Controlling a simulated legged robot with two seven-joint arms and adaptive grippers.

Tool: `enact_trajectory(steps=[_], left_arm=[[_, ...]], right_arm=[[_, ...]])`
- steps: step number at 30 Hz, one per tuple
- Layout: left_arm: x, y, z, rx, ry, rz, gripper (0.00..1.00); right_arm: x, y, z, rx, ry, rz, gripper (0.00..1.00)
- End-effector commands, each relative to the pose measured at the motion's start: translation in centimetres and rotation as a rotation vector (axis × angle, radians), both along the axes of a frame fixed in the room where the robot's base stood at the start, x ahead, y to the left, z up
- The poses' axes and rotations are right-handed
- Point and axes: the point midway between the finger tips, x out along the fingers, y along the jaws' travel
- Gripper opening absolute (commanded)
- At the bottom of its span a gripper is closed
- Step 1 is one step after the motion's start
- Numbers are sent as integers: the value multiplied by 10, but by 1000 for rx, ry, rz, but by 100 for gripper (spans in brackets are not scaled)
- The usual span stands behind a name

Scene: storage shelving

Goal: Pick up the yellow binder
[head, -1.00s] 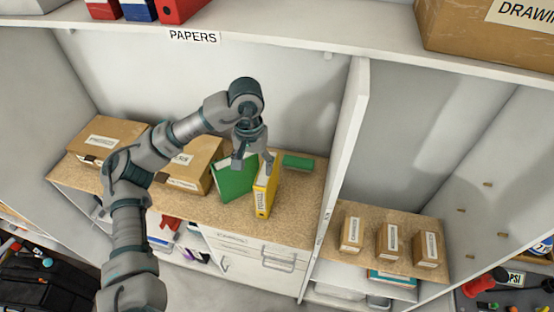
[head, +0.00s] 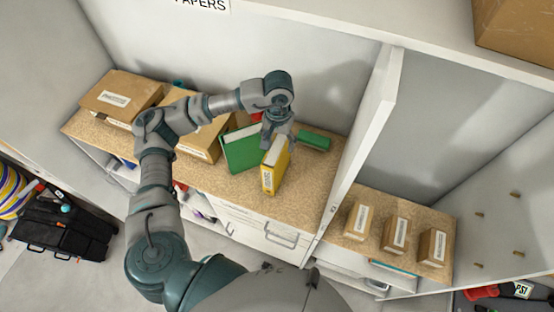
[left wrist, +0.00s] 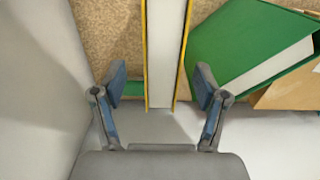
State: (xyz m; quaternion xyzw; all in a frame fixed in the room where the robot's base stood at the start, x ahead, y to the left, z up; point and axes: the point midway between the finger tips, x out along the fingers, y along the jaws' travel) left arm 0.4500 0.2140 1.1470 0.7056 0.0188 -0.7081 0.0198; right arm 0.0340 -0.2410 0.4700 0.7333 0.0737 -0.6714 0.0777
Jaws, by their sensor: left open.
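The yellow binder (head: 275,165) stands upright on the cork-brown shelf (head: 215,185) in the head view, its labelled spine facing front. In the left wrist view the yellow binder (left wrist: 166,50) runs between the two fingers, seen from above. My left gripper (head: 277,138) is open over the binder's upper back part; in the wrist view its fingers (left wrist: 160,88) stand on either side of it, with a gap on each side. My right gripper is not in view.
A green binder (head: 240,148) leans just left of the yellow one; it also shows in the left wrist view (left wrist: 240,40). A green object (head: 314,140) lies behind to the right. Cardboard boxes (head: 120,97) stand left. A white divider (head: 365,125) rises to the right.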

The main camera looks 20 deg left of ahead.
Motion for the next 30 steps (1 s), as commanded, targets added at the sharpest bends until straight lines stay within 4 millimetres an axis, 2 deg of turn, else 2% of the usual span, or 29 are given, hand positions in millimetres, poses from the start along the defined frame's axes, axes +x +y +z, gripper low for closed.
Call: enact_trajectory(steps=[7, 11, 15, 23, 26, 30], left_arm=[[0, 2, -20, 1, 2, 0, 73], [1, 6, -40, 1, 4, 0, 73], [2, 6, -58, 0, 1, -1, 73], [2, 6, -62, 0, -2, -1, 73], [2, 5, -62, 0, -1, -1, 50], [2, 5, -62, 0, -1, -1, 15]], right_arm=[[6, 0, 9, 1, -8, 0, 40], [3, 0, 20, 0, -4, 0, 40], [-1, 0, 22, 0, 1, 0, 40], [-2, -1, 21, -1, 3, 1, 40], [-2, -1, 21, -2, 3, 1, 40], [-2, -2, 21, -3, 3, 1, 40]])
